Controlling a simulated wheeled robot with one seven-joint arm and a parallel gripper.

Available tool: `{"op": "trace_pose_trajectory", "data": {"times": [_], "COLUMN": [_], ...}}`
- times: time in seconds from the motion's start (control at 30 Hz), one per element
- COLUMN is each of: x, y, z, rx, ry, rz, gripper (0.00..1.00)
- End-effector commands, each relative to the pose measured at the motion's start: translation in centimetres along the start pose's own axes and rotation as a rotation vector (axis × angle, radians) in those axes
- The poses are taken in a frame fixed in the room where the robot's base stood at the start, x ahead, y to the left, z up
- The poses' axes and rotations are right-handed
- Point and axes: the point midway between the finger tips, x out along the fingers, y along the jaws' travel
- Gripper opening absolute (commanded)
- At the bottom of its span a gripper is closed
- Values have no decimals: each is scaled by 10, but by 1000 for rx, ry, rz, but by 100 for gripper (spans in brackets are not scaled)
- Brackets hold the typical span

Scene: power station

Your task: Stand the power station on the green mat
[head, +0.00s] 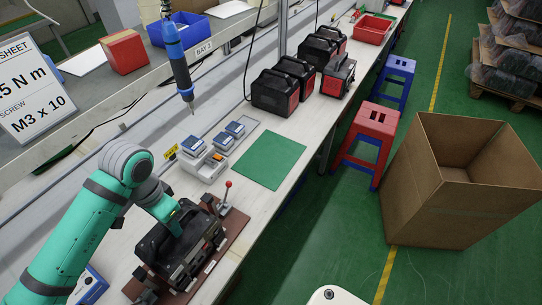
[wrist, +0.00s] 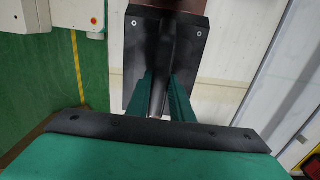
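The black power station (head: 186,252) sits in a brown fixture (head: 236,228) on the near bench, below my arm. My gripper (head: 175,228) is over its top, at the handle. In the wrist view the two teal fingers (wrist: 163,92) flank a dark bar, seemingly the handle (wrist: 167,50), above the dark body (wrist: 131,62). Whether the fingers press on it is not clear. The green mat (head: 270,160) lies flat and empty on the bench, further back and right of the fixture.
A red-knobbed lever (head: 227,186) stands at the fixture's back edge. A grey device with blue-topped units (head: 207,163) is left of the mat. A blue screwdriver (head: 178,62) hangs above. Several black-and-red power stations (head: 275,92) stand behind the mat. A cardboard box (head: 425,200) is on the floor.

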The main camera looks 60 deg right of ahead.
Motion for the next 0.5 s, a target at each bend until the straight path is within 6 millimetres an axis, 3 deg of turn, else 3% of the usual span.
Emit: {"op": "trace_pose_trajectory", "data": {"times": [0.5], "x": [-14], "y": [0], "z": [-1], "rx": [1], "ry": [2], "rz": [-2], "gripper": [0]}}
